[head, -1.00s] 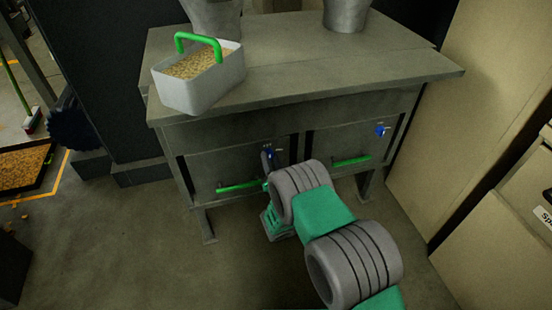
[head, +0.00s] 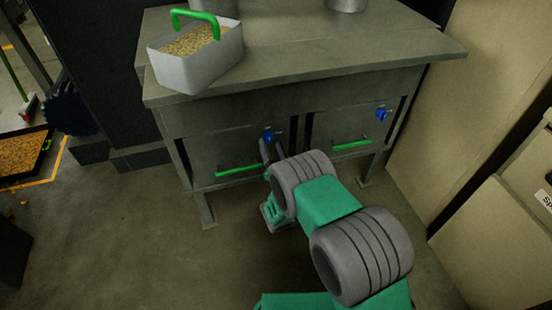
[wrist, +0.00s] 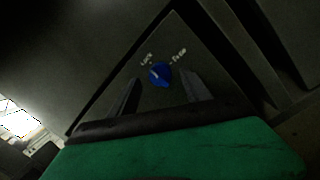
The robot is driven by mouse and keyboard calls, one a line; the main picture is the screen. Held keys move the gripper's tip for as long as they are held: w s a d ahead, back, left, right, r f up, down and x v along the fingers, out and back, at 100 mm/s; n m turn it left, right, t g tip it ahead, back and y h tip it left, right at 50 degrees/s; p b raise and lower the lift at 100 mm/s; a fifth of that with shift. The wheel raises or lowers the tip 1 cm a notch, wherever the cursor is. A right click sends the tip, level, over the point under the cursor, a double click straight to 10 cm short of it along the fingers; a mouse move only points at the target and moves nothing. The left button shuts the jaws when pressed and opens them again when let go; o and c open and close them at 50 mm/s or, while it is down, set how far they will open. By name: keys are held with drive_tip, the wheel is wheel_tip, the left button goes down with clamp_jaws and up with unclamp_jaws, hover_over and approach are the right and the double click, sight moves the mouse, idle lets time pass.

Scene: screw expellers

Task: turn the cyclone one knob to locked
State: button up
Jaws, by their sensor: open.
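A blue knob (head: 268,137) sits on the left door (head: 225,150) of the metal bench, above a green handle. In the wrist view the same blue knob (wrist: 160,75) lies between the two fingertips of my gripper (wrist: 161,92), which is open. Labels that seem to read "lock" and "open" stand above it, left and right. A pale mark shows on the knob's left side, but its exact setting is hard to read. In the head view my gripper (head: 268,153) is just below the knob, mostly hidden by my wrist. I cannot tell whether the fingers touch the knob.
A second blue knob (head: 382,114) is on the right door, above another green handle (head: 351,144). A grey bin of pellets (head: 196,66) with a green handle stands on the bench top (head: 310,60). Tan cabinets stand at the right. Floor is clear at front left.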

drive_tip(key=b+v, duration=0.1)
drive_tip(key=v, duration=0.4)
drive_tip(key=shift+s+d, duration=0.15)
drive_tip(key=shift+s, duration=0.05)
drive_tip(key=w+d+r+m+g+h+p, duration=0.1)
drive_tip(key=w+d+r+m+h+p, duration=0.3)
drive_tip(key=d+r+m, duration=0.5)
drive_tip(key=w+d+r+m+g+h+p, duration=0.2)
drive_tip(key=d+r+m+h+p, duration=0.4)
drive_tip(key=r, duration=0.4)
drive_tip(key=s+d+r+m+g+p, duration=0.45)
drive_tip(key=s+r+m+p, duration=0.2)
drive_tip(key=r+m, duration=0.3)
drive_tip(key=s+a+r+m+g+y+p, duration=0.2)
drive_tip(key=s+r+m+g+p, duration=0.2)
drive_tip(key=s, duration=0.9)
drive_tip(key=s+a+r+m+g+y+p, duration=0.2)
drive_tip(key=s+r+p, duration=0.5)
drive_tip(key=s, duration=0.5)
wheel_tip(320, 180, up, 2)
drive_tip(key=shift+s+a+r+m+g+y, duration=0.35)
drive_tip(key=shift+a+m+g, duration=0.2)
drive_tip(key=shift+m+g, duration=0.4)
